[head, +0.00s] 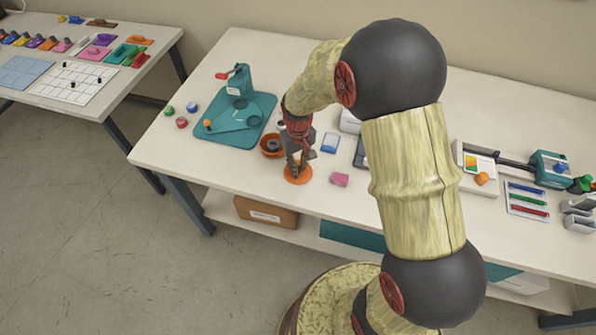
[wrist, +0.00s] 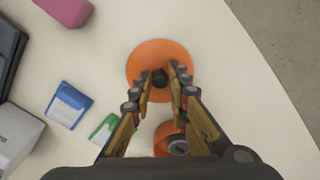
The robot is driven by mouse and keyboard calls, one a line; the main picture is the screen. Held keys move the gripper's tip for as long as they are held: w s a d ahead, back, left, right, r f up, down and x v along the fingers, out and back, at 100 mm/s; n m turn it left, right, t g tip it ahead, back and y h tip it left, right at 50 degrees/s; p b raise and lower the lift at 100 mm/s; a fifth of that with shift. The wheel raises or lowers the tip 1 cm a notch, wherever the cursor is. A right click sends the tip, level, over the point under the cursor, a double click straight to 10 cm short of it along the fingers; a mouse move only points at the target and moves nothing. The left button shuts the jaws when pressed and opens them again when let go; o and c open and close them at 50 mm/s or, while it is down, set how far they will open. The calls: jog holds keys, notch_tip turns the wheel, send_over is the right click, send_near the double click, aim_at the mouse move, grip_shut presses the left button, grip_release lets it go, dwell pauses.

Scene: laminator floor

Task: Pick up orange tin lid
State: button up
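The orange tin lid (head: 298,178) is a flat round disc lying on the white table near its front edge. In the wrist view the lid (wrist: 160,50) has a small dark knob (wrist: 160,78) on it. My gripper (head: 297,168) points down right over the lid. In the wrist view my gripper (wrist: 163,74) has its fingertips apart, one on each side of the knob, without a clear grip on it. The fingers hide part of the lid in the head view. An open orange tin (head: 271,146) with something dark inside stands just behind the lid.
A pink block (head: 340,179) lies right of the lid. A blue-and-white box (head: 330,143) is behind it. A teal press on a teal mat (head: 235,128) stands to the left. The table front edge is close to the lid.

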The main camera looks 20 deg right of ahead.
grip_shut()
